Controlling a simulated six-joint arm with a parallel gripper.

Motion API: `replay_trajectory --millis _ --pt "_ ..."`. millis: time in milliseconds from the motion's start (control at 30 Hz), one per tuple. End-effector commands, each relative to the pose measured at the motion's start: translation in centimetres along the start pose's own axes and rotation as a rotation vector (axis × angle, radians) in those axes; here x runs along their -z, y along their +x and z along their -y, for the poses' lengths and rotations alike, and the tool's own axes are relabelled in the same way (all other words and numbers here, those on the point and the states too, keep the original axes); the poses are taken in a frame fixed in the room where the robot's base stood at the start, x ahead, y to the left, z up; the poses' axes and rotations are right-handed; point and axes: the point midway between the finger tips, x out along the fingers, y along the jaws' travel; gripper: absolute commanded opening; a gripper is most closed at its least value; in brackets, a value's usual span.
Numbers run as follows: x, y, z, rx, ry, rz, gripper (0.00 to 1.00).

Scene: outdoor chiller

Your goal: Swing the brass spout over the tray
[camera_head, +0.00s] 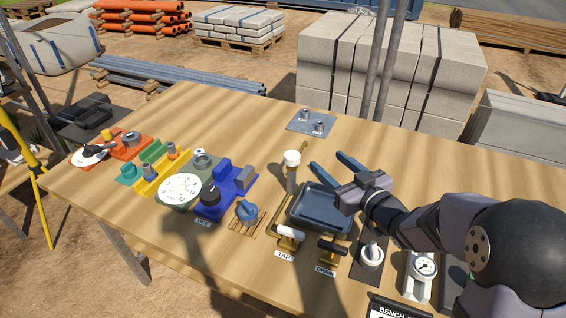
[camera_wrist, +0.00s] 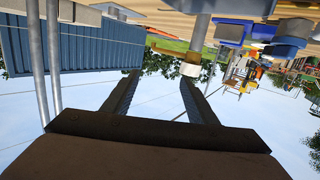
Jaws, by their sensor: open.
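A post with a cream cap (camera_head: 292,158) stands at the tray's back left. My gripper (camera_head: 327,162) is open and empty, above the tray and to the right of the post, fingers pointing toward the back left. The wrist view is upside down: the cream cap (camera_wrist: 190,69) is just beyond my open fingertips (camera_wrist: 158,77), toward the right finger, with a brass piece (camera_wrist: 166,51) beside it. No contact is visible.
The white-handled TAP lever (camera_head: 290,234) and black-handled DRAIN lever (camera_head: 331,249) stand at the tray's front. A blue-topped round part (camera_head: 247,211) and a blue block assembly (camera_head: 230,193) are to the left. A grey plate with two pegs (camera_head: 311,121) lies behind. Bare wood lies around it.

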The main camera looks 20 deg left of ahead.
Motion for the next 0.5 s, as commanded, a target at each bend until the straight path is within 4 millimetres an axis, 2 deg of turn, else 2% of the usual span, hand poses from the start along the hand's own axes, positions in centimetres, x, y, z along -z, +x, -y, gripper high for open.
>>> replay_trajectory --millis 33,167,267,500 --pt "-0.5 0.7 1.4 0.049 0.001 -0.042 0.53" --pt "0.3 1.3 4.0 0.148 0.006 -0.127 0.53" --pt "-0.9 1.4 4.3 0.188 0.024 -0.130 0.53" --pt "-1.1 1.5 4.7 0.211 0.033 -0.133 0.53"
